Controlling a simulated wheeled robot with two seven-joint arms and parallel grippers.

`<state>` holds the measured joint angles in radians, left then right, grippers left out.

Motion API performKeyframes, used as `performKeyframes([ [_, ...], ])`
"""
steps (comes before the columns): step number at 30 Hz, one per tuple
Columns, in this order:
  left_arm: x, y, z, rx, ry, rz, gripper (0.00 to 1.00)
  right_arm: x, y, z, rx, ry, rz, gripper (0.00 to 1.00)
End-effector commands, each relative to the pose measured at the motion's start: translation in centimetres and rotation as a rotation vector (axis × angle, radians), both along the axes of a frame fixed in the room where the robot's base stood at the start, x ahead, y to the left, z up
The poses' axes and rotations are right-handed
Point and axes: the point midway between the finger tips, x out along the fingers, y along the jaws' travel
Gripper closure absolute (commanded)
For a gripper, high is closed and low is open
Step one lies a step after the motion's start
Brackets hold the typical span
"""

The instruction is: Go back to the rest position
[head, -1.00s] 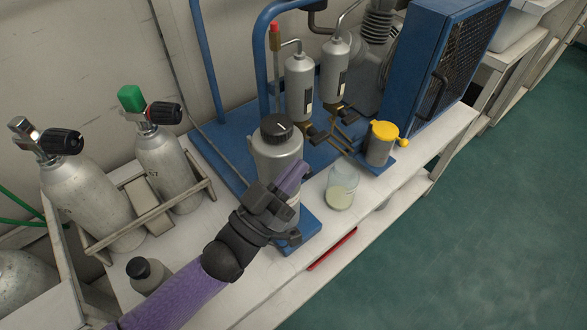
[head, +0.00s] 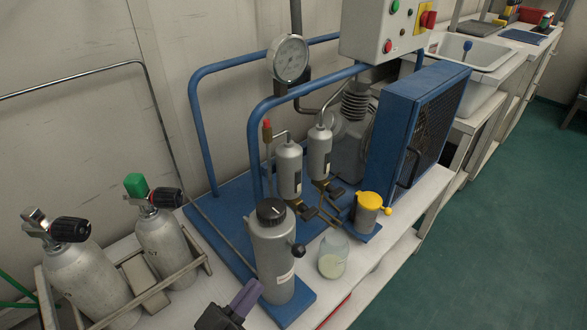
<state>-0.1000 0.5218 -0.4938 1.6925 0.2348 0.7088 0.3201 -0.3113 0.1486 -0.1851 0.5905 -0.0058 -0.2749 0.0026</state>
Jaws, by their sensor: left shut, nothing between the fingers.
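My left gripper (head: 247,297) shows at the bottom edge, just left of the base of a grey canister (head: 274,245) with a black knob on top. It is shut and holds nothing. Most of its arm is cut off by the lower edge of the picture. The canister stands upright on a blue plate. My right gripper is out of view.
Two grey cylinders, one with a green cap (head: 136,185), stand in a rack at left. A glass jar (head: 332,258) and a yellow-lidded pot (head: 369,208) stand right of the canister. The blue compressor frame (head: 195,125) and gauge (head: 289,58) rise behind. Floor at right is clear.

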Motion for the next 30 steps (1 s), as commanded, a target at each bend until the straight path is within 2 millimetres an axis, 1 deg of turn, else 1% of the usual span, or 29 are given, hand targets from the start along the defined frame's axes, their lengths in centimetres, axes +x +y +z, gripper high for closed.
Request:
performKeyframes([
  [2,0.2,-1.3,-1.7,0.097,0.163,0.047,1.00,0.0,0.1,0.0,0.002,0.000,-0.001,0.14],
  [4,-0.1,-1.8,-3.9,0.234,0.365,0.100,1.00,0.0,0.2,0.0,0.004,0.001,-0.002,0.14],
  [6,-1.2,-1.5,-5.9,0.360,0.554,0.140,1.00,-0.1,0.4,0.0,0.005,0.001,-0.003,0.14],
  [8,-2.5,-0.8,-7.2,0.453,0.695,0.164,1.00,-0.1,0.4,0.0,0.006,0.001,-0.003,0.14],
  [9,-3.5,-0.3,-8.0,0.505,0.780,0.174,1.00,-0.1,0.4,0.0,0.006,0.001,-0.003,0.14],
  [13,-6.9,1.4,-9.4,0.639,1.019,0.197,1.00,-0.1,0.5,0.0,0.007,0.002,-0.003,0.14],
  [17,-10.6,3.2,-9.9,0.741,1.231,0.205,1.00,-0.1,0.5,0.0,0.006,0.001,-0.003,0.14],
  [18,-11.8,3.6,-9.9,0.766,1.295,0.204,1.00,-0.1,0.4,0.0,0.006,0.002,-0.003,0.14],
  [23,-16.8,5.5,-9.3,0.855,1.543,0.192,1.00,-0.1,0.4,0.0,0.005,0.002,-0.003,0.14],
  [24,-17.1,5.6,-9.8,0.867,1.565,0.185,1.00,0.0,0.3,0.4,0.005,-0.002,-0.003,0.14],
  [26,-17.0,5.6,-11.4,0.876,1.570,0.182,1.00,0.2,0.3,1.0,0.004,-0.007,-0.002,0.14],
  [30,-17.4,5.7,-14.9,0.894,1.588,0.171,1.00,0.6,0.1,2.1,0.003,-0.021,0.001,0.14],
])
